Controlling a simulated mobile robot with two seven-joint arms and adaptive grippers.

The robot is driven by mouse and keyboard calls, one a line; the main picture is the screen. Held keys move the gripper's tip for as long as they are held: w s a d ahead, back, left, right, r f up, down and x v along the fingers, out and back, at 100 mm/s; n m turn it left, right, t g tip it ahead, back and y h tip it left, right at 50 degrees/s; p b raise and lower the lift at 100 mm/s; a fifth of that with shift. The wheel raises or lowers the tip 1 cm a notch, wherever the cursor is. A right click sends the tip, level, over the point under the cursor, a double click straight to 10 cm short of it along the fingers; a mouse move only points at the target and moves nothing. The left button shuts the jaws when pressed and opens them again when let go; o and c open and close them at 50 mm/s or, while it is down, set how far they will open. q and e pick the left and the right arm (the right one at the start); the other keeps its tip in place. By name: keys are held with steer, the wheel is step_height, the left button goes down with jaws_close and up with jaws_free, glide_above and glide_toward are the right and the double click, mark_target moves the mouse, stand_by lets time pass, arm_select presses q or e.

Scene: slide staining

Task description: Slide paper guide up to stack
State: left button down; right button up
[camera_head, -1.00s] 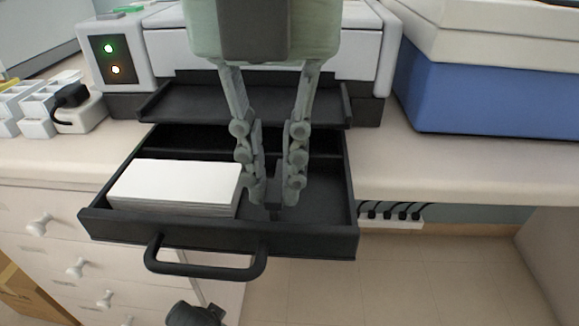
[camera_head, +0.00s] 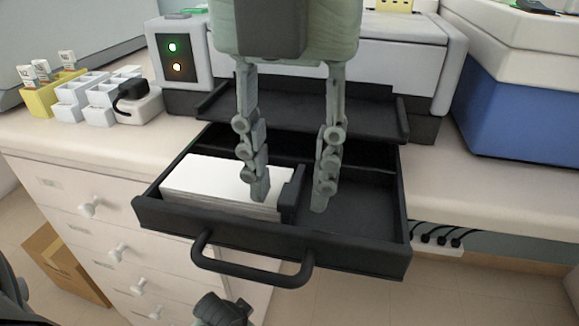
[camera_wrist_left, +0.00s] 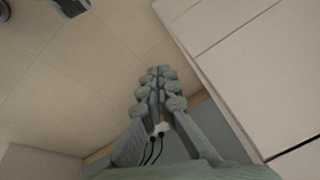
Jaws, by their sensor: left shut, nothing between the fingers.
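The paper stack (camera_head: 215,184) lies white and flat in the left part of the open black drawer (camera_head: 350,255). The dark paper guide (camera_head: 291,195) stands upright along the stack's right edge, with no clear gap showing. My right gripper (camera_head: 290,198) is open, pointing down into the drawer. Its left finger is over the stack's right part and partly covers it. Its right finger is over the drawer floor, apart from the guide. In the left wrist view my left gripper (camera_wrist_left: 157,75) is shut and empty, over the floor and away from the drawer.
The printer (camera_head: 440,65) stands behind the drawer, its black output tray (camera_head: 300,112) overhanging the drawer's back. A blue-and-white box (camera_head: 515,110) is at right. White racks and a yellow holder (camera_head: 40,100) stand at left. The drawer's right part is bare.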

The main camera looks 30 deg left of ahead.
mark_target(289, 193)
step_height(289, 193, up, 12)
stand_by(0.4)
steer(key=shift+f, duration=0.1)
stand_by(0.3)
